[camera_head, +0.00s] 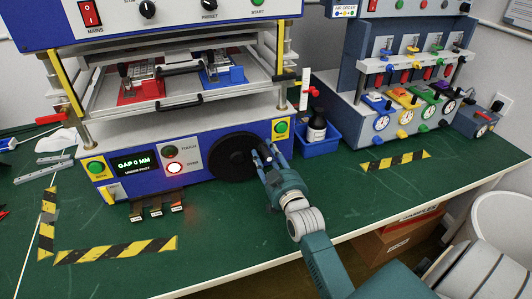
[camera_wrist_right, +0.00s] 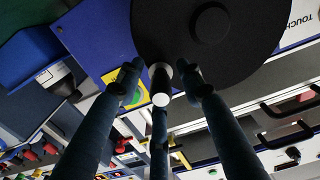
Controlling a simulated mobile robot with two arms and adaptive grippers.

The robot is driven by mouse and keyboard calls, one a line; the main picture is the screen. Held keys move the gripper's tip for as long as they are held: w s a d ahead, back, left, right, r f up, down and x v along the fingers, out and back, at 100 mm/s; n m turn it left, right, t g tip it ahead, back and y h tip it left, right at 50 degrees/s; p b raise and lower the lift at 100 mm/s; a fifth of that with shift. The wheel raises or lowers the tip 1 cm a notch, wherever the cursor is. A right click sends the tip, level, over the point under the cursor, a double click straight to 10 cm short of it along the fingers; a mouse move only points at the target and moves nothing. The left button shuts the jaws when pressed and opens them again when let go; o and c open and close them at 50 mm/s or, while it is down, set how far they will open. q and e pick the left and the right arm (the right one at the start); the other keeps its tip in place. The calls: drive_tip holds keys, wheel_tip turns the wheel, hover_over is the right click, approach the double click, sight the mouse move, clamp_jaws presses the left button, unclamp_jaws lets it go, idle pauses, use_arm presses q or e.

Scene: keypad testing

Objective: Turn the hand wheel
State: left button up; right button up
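The hand wheel (camera_head: 230,157) is a large black disc on the blue and white front panel of the press. In the right wrist view it fills the top right, with a round hub (camera_wrist_right: 212,22) and a handle with a pale end (camera_wrist_right: 161,88) near its rim. My right gripper (camera_head: 264,155) is at the wheel's right edge. In the right wrist view its dark fingers (camera_wrist_right: 160,76) are spread around the handle, with gaps between them and it. Contact is not clear. My left gripper is not in view.
The panel display (camera_head: 136,164) reads "GAP 0 MM", and a red lamp (camera_head: 174,168) glows. A blue bin (camera_head: 318,146) with a dark bottle (camera_head: 317,127) stands right of the press. A dial-gauge station (camera_head: 405,120) stands farther right.

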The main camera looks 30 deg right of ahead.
drive_tip(key=shift+w, duration=0.2)
drive_tip(key=shift+c, duration=0.5)
clamp_jaws()
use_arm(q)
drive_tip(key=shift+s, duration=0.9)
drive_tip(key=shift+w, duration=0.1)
use_arm(e)
drive_tip(key=shift+a+r+n+p, duration=0.1)
drive_tip(key=shift+r+n+p, duration=0.45)
drive_tip(key=shift+p, duration=0.6)
drive_tip(key=shift+a+r+n+p, duration=0.1)
drive_tip(key=shift+a+n+p, duration=0.05)
drive_tip(key=shift+n+p, duration=0.25)
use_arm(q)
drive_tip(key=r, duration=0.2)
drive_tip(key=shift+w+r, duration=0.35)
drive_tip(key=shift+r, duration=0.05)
